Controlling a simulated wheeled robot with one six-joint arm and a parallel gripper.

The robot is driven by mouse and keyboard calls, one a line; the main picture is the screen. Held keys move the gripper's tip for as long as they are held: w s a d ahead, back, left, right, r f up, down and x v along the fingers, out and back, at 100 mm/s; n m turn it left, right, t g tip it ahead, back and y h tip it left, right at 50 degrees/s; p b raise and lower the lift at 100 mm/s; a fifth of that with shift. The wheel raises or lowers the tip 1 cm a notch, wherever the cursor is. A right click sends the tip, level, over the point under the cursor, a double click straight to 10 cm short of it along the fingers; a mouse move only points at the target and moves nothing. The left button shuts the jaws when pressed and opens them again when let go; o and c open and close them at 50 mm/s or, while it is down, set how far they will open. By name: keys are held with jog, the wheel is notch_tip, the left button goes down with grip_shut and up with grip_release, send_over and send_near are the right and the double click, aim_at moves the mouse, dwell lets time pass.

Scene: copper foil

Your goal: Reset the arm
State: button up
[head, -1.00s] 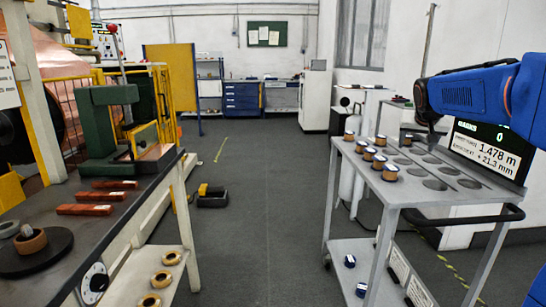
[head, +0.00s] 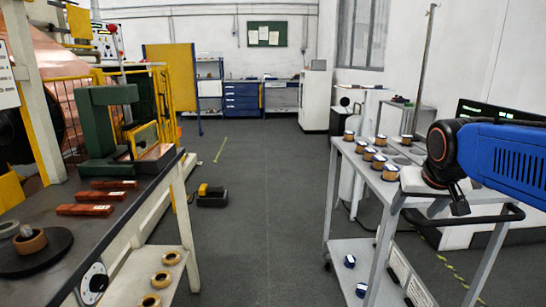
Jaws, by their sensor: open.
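My blue arm reaches in from the right edge in the head view, in front of the grey cart (head: 395,205). My gripper (head: 459,203) is the small dark end below the black wrist joint, by the cart's near right corner and black handle. It is open, and I see nothing in it. Its fingers are small and partly hidden by the wrist. Several copper-coloured spools with blue and white tops (head: 378,162) stand on the cart top. My arm covers the right part of the cart top and much of the display (head: 490,110).
A dark workbench (head: 120,225) on the left carries a green press (head: 100,120), orange-red bars (head: 85,209) and a round black base. The cart's lower shelf (head: 350,250) holds small blue pieces. A black and yellow case (head: 212,196) lies on the floor. The middle aisle is clear.

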jog(key=s+a+f+n, duration=0.1)
jog(key=s+a+f, duration=0.2)
jog(key=s+f, duration=0.3)
jog(key=s+a+f+n+g+y, duration=0.1)
jog(key=s+a+f, duration=0.2)
jog(key=s+f, duration=0.4)
jog(key=s, duration=0.6)
jog(key=shift+s+g+y, duration=0.15)
jog(key=shift+g+y, duration=0.15)
